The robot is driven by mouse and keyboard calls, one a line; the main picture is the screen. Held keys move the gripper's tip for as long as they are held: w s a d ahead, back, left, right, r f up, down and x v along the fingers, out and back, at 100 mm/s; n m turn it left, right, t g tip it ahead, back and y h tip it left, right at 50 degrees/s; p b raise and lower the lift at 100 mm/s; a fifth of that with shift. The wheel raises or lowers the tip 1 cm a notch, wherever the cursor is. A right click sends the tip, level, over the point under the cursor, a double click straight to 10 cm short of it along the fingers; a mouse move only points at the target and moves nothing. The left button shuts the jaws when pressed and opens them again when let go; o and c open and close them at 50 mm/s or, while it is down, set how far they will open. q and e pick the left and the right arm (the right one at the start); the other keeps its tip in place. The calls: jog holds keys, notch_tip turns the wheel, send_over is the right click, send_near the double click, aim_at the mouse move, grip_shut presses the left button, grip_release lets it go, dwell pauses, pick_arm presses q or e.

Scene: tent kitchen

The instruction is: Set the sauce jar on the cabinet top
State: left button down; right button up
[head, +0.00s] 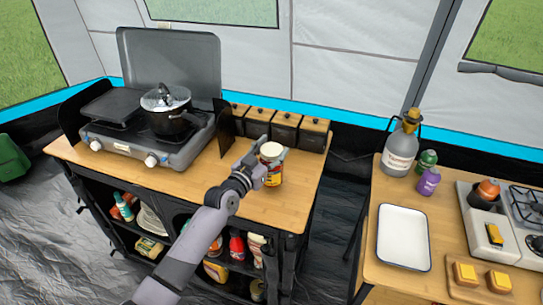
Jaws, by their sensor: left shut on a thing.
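The sauce jar (272,174) has a pale lid and a yellow and red label. It is upright over the right part of the wooden cabinet top (215,188). My left gripper (266,168) is shut on the jar from its left side. Whether the jar's base touches the wood cannot be told from this view. My right gripper is not in view.
A camp stove (150,130) with a lidded pot (168,112) stands left on the cabinet top. Several dark canisters with wooden lids (285,128) line its back edge. A second table at right holds a white tray (403,238) and bottles.

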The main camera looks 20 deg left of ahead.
pick_arm(q)
jog(key=shift+a+f, duration=0.1)
jog(key=shift+f, duration=0.8)
jog(key=c, duration=0.7)
grip_release()
jog(key=shift+f, duration=0.15)
jog(key=b+v, duration=0.1)
jog(key=v, duration=1.1)
